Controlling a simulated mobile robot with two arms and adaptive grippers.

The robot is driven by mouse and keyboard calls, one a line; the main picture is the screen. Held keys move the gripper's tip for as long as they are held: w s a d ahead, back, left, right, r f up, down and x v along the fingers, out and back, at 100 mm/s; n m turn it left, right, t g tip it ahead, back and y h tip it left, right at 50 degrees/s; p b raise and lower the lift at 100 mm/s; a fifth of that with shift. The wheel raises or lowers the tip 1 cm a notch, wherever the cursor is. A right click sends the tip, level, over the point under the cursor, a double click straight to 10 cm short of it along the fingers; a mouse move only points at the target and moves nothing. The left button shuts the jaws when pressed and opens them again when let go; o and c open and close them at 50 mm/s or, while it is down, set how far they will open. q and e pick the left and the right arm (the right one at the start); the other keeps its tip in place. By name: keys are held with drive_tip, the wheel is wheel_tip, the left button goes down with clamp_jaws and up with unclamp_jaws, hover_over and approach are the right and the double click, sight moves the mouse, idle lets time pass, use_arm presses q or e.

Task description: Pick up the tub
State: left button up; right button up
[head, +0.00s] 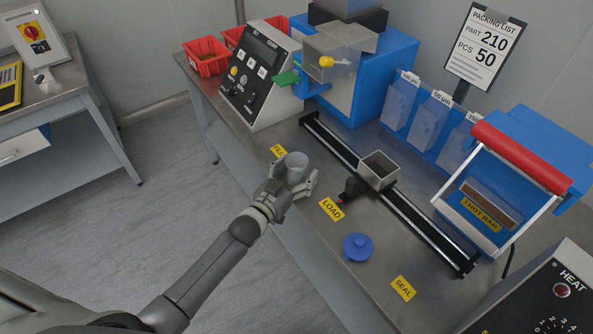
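A grey round tub (296,166) stands by the front edge of the bench, near the FILL label. My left gripper (293,176) reaches in from the left, with its fingers on either side of the tub. Whether the fingers press on the tub is too small to tell. The tub's lower part is partly hidden by the gripper. My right gripper is not in view.
A blue knobbed lid (357,247) lies between the LOAD label (331,209) and the SEAL label (403,288). A square open box (379,169) sits on a dark rail (428,234). Behind stand a control panel (258,75), a blue machine (385,60) and a red-handled press (522,157).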

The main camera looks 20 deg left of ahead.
use_arm(q)
drive_tip(key=c, duration=1)
drive_tip(key=shift+r, duration=0.1)
